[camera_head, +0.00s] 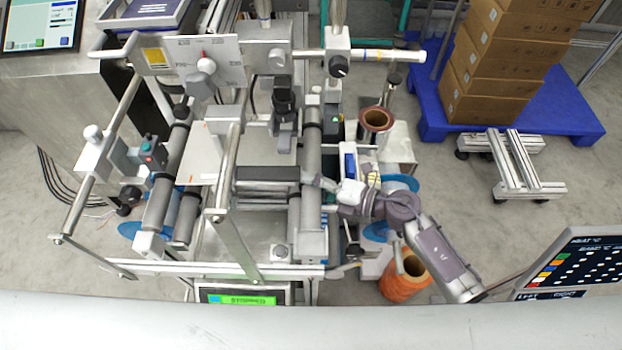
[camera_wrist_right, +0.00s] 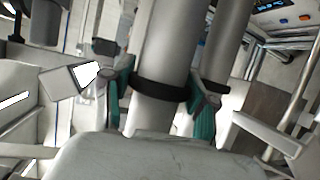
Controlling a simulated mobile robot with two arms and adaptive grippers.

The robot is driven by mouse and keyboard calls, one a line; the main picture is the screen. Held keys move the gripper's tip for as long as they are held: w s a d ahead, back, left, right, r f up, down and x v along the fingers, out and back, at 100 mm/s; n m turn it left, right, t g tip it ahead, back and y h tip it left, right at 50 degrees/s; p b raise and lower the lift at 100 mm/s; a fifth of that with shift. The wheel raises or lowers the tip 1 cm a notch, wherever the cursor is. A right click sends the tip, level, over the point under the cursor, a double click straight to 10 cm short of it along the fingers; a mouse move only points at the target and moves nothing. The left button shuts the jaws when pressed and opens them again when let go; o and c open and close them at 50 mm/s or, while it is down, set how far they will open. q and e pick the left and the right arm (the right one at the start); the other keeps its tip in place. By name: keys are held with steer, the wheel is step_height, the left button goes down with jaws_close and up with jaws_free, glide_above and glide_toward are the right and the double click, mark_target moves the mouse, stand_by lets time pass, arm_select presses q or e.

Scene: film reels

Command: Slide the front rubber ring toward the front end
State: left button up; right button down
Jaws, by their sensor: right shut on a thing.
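The black rubber ring (camera_wrist_right: 160,91) sits around a grey roller (camera_wrist_right: 163,40) in the right wrist view. My right gripper (camera_wrist_right: 162,98) straddles the roller there, its teal-padded fingers on either side, shut on the ring. In the head view my right gripper (camera_head: 322,183) reaches in from the right to the right-hand long roller (camera_head: 311,140); the ring is too small to make out there. A dark band (camera_wrist_right: 214,86) shows on a second roller behind the right finger. My left gripper is not in view.
The machine's metal frame rails (camera_head: 240,235) and a dark cross roller (camera_head: 267,173) lie left of my right gripper. An orange spool (camera_head: 405,278) and a brown-rimmed reel (camera_head: 376,119) stand to the right. A blue pallet (camera_head: 560,115) with cardboard boxes (camera_head: 505,60) is at the back right.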

mark_target(311, 216)
steer(key=s+p, duration=0.2)
steer(key=s, duration=0.5)
steer(key=shift+s, duration=0.25)
steer(key=shift+f, duration=0.1)
steer(key=shift+c, duration=1.5)
jaws_free()
steer(key=shift+w, duration=0.1)
steer(key=v, duration=1.2)
